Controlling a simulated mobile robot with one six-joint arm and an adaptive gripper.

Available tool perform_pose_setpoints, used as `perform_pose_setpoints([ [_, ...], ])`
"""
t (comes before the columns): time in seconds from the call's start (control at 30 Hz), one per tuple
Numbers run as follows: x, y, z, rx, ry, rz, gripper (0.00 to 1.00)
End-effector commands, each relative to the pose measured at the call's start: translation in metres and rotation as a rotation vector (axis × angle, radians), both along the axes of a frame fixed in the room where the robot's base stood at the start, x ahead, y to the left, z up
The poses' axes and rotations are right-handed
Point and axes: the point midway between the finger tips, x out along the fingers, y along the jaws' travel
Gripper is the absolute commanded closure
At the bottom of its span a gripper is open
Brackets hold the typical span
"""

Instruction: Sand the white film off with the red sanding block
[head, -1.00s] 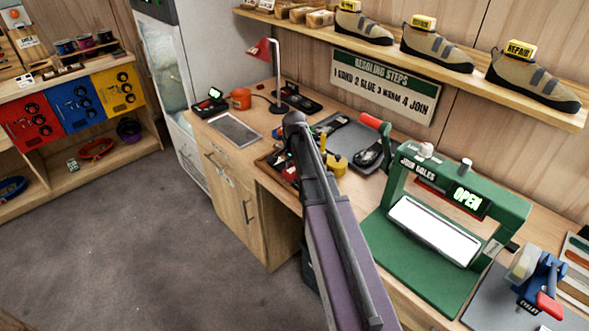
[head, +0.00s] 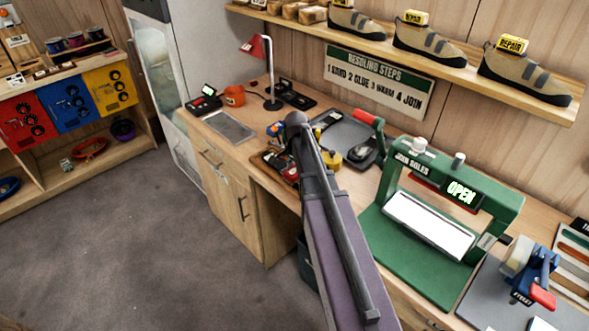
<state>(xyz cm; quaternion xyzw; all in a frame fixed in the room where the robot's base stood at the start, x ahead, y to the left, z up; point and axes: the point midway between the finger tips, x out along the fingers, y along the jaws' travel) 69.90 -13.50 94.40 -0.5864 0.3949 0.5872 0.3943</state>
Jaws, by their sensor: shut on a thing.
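A dark climbing-shoe piece (head: 362,150) lies on the grey work mat (head: 340,122) at the back of the bench, partly behind a red-handled lever. No white film can be made out on it at this size. My arm rises from the bottom middle and covers part of the mat and the tray beside it. My gripper is hidden behind the arm, so its fingers do not show. A small red patch (head: 290,171) shows at the arm's left edge; I cannot tell whether it is the red sanding block.
A green sole press (head: 412,260) marked OPEN stands right of my arm, with a blue eyelet tool (head: 540,270) beyond it. A yellow pot (head: 332,159) stands close to the arm. The left floor is clear.

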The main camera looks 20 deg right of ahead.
Motion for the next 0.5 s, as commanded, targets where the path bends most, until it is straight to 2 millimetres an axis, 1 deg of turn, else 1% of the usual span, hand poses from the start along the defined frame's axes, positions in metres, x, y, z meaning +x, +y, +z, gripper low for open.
perform_pose_setpoints([
  [0.27,-0.002,-0.001,0.000,0.000,0.000,0.000,0.72],
  [0.5,-0.014,-0.005,-0.001,0.000,0.000,0.000,0.72],
])
